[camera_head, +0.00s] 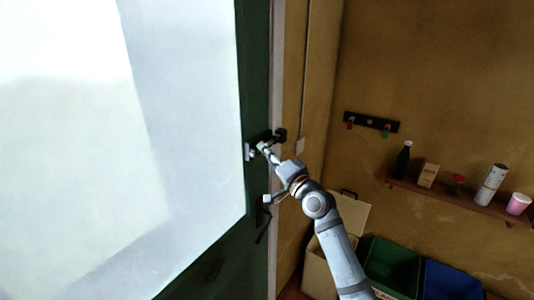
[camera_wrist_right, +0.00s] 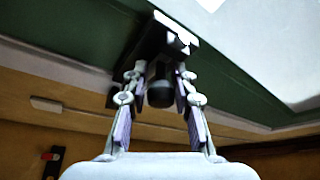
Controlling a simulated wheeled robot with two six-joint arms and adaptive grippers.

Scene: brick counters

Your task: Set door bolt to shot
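The door bolt (camera_head: 259,138) is a dark fitting on the green edge of the door (camera_head: 252,60), with a dark piece (camera_head: 281,135) beside it at the frame. In the right wrist view the bolt's dark mount (camera_wrist_right: 150,45) has a round black knob (camera_wrist_right: 160,92). My right gripper (camera_head: 264,149) is at the bolt. In the wrist view its two fingers (camera_wrist_right: 158,80) stand either side of the knob, with narrow gaps showing. The gripper partly covers the bolt, so I cannot tell how far its bar reaches. My left gripper is not in view.
A door handle (camera_head: 266,199) sits just below the bolt, close to my right arm. To the right are a hook rail (camera_head: 371,122), a shelf (camera_head: 450,204) with a bottle, cup and cans, and a green bin (camera_head: 392,264) and blue bin (camera_head: 450,281) on the floor.

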